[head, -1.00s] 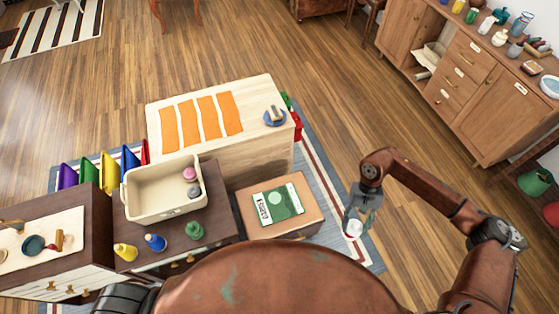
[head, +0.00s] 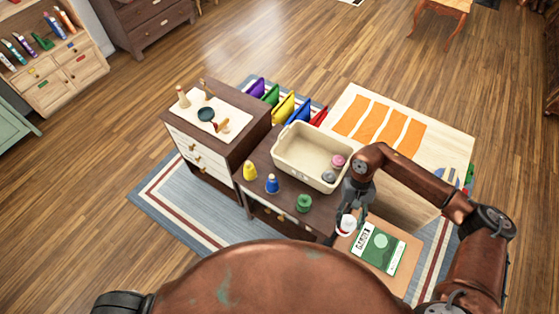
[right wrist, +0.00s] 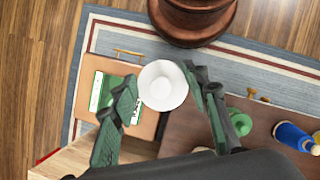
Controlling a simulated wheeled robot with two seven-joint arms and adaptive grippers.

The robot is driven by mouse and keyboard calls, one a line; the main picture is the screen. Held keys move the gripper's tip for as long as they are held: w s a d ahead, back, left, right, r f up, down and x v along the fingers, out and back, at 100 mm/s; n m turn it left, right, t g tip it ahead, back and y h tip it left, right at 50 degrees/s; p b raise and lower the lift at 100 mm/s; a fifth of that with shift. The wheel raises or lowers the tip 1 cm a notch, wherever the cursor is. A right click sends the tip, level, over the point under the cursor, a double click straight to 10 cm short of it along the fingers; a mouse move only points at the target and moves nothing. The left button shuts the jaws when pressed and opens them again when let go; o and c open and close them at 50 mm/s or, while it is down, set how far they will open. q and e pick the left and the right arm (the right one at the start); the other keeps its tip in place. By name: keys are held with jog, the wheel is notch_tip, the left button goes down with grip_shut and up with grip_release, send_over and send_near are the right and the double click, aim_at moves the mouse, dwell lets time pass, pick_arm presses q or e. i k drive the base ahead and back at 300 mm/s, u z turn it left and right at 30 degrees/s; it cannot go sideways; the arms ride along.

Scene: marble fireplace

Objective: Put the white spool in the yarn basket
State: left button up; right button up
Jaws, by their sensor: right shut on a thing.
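The white spool (head: 346,224) hangs in my right gripper (head: 351,208), above the edge between the dark cabinet and the cardboard box. In the right wrist view the spool (right wrist: 162,86) sits between the two fingers of the gripper (right wrist: 165,98), its round white end facing the camera. The yarn basket (head: 299,172), a cream rectangular bin, stands on the dark cabinet, behind and left of the gripper. A pink spool (head: 338,161) and a grey spool (head: 328,176) lie inside at its right end. My left gripper is in no current view.
A cardboard box (head: 407,252) bears a green-and-white booklet (head: 379,249). A pale wooden surface (head: 441,150) with orange strips lies right of the basket.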

aim_at(304, 151)
jog(key=u, duration=0.8)
jog(key=i, duration=0.95)
jog(key=z, duration=0.05)
